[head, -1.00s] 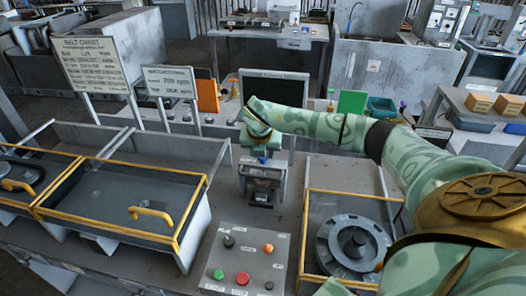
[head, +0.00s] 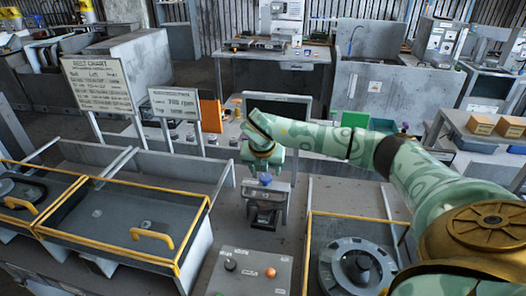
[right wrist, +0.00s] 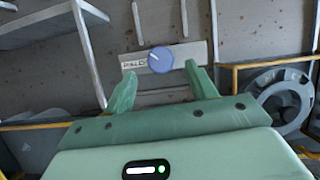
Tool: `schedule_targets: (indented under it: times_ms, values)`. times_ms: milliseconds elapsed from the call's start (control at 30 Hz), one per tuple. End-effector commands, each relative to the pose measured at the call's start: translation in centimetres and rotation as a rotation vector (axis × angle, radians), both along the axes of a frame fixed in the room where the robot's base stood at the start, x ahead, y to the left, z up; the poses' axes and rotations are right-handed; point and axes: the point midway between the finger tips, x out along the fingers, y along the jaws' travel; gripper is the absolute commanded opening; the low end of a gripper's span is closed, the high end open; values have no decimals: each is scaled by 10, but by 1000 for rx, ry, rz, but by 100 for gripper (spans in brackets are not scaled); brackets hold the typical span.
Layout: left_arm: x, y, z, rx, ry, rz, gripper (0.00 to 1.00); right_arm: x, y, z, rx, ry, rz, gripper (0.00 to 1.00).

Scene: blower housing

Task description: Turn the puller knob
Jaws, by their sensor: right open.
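The puller knob (right wrist: 160,60) is a round blue knob with a white pointer line, on a grey plate (right wrist: 190,53) with a partly readable label. In the head view the knob (head: 265,179) sits on top of a small grey puller unit (head: 267,205) in mid-bench. My right gripper (head: 264,165) points down just above it. In the right wrist view the open fingers (right wrist: 160,77) stand apart with the knob centred between and beyond their tips. No contact shows. My left gripper is not in view.
A yellow-framed bin with a handle (head: 152,238) lies left, and a yellow-framed pulley housing (head: 355,268) lies right. A control panel (head: 250,272) with buttons is in front. Sign boards (head: 175,103) stand behind left. Bare bench (head: 300,190) lies around the puller unit.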

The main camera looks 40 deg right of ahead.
Motion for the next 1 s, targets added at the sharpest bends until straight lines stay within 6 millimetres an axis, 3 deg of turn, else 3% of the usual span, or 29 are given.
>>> schedule_targets:
  times_ms: [200,400,600,1000]
  values:
    - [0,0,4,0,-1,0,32,-14,17,59,-1,-7,2,57]
    - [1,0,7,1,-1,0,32,-26,30,98,0,-4,1,57]
    - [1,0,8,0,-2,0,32,-31,35,115,0,-1,0,57]
    - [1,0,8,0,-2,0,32,-32,36,116,0,0,0,57]
